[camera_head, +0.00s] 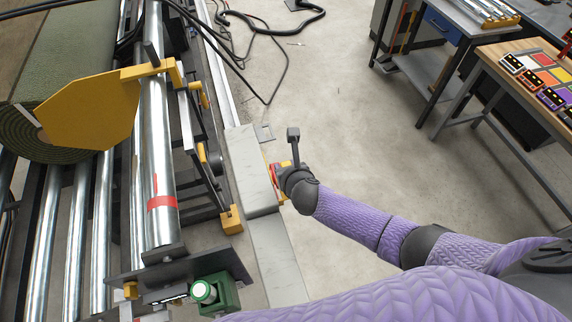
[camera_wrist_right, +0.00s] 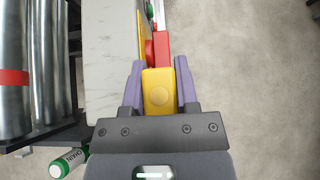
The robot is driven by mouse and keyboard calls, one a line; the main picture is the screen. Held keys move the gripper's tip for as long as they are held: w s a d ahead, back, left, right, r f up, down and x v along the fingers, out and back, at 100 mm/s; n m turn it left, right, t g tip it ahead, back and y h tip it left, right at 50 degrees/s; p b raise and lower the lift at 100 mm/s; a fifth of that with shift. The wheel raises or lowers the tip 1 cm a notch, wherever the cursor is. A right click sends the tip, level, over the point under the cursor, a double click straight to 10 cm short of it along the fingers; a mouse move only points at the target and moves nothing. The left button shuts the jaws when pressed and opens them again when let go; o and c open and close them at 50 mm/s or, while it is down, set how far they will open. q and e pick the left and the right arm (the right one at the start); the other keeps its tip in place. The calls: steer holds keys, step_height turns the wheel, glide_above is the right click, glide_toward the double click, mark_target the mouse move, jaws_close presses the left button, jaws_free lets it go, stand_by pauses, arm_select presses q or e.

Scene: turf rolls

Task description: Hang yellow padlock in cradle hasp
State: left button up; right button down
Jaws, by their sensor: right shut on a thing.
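My right gripper (camera_wrist_right: 158,88) is shut on the yellow padlock (camera_wrist_right: 158,95), whose body sits between the two purple fingers in the right wrist view. A red part (camera_wrist_right: 162,46) lies just beyond the padlock, beside a thin yellow plate (camera_wrist_right: 142,32) along the pale block's side. I cannot tell whether the red part is the hasp, or whether the shackle passes through anything. In the head view my right gripper (camera_head: 280,178) is at the right side of the pale block, with small yellow and red parts by its tips. My left gripper is not in view.
The pale stone-like block (camera_head: 248,170) stands beside the roller frame (camera_head: 160,130) with its turf roll (camera_head: 75,50). A green cylinder (camera_head: 204,292) is at the frame's near end. Black cables (camera_head: 262,85) lie on the floor. Open floor (camera_head: 340,110) lies right of the block, before the workbench (camera_head: 520,75).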

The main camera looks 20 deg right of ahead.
steer(key=shift+f+b, duration=1.9)
steer(key=shift+f, duration=0.35)
steer(key=shift+c, duration=1.4)
jaws_free()
steer(key=p+v, duration=0.3)
steer(key=v, duration=0.7)
steer(key=shift+p, duration=0.3)
